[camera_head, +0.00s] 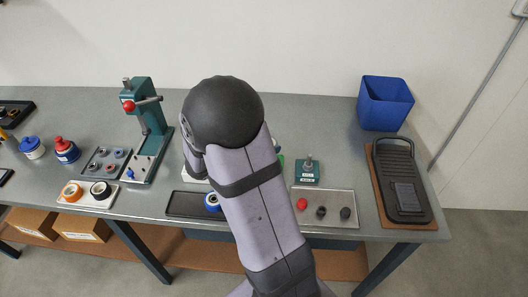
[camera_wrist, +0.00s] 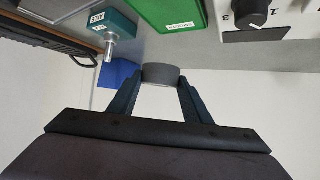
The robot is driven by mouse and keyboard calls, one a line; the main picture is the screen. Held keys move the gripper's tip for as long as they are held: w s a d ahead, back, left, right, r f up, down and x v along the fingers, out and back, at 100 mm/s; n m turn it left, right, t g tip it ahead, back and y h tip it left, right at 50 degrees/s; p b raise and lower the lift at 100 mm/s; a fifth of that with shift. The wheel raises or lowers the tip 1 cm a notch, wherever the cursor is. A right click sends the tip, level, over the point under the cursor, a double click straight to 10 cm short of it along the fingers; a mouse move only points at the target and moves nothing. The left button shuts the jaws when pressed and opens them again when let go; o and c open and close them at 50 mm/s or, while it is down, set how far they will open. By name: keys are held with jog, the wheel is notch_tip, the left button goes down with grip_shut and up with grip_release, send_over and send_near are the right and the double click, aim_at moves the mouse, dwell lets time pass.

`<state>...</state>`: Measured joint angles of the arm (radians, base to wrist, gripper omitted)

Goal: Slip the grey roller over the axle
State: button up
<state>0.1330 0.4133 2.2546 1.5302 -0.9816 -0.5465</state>
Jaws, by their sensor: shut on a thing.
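The grey roller (camera_wrist: 160,75) is a short grey cylinder. My gripper (camera_wrist: 160,83) is shut on it, with one dark finger on each side. In the wrist view the roller is clear of the teal block, and the axle (camera_wrist: 109,46), a bright metal pin, stands out of that teal block (camera_wrist: 118,23) to the left of the roller. In the head view the teal block (camera_head: 307,174) sits on the bench right of my arm, with the axle (camera_head: 308,161) upright on it. My gripper and the roller are hidden behind my arm in the head view.
A green box (camera_wrist: 165,24) and a white panel with a black knob (camera_wrist: 252,12) lie beside the block. A metal tray (camera_head: 330,219) with red and dark buttons is in front of it. A blue bin (camera_head: 386,103) and a dark pedal (camera_head: 400,180) stand at right.

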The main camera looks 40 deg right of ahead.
jog(key=shift+s+d+r, duration=0.2)
jog(key=shift+d+r, duration=0.05)
jog(key=shift+r, duration=0.25)
jog(key=shift+s+d+r+m+g+p, duration=0.5)
jog(key=shift+s+d+m+g+p, duration=1.95)
jog(key=shift+s+d, duration=1.75)
notch_tip(320, 180, down, 6)
jog(key=b, duration=0.5)
jog(key=shift+r+b, duration=0.1)
jog(key=shift+b, duration=0.3)
jog(key=shift+p, duration=0.75)
jog(key=shift+f+b, duration=0.4)
jog(key=shift+f, duration=0.2)
jog(key=o, duration=0.8)
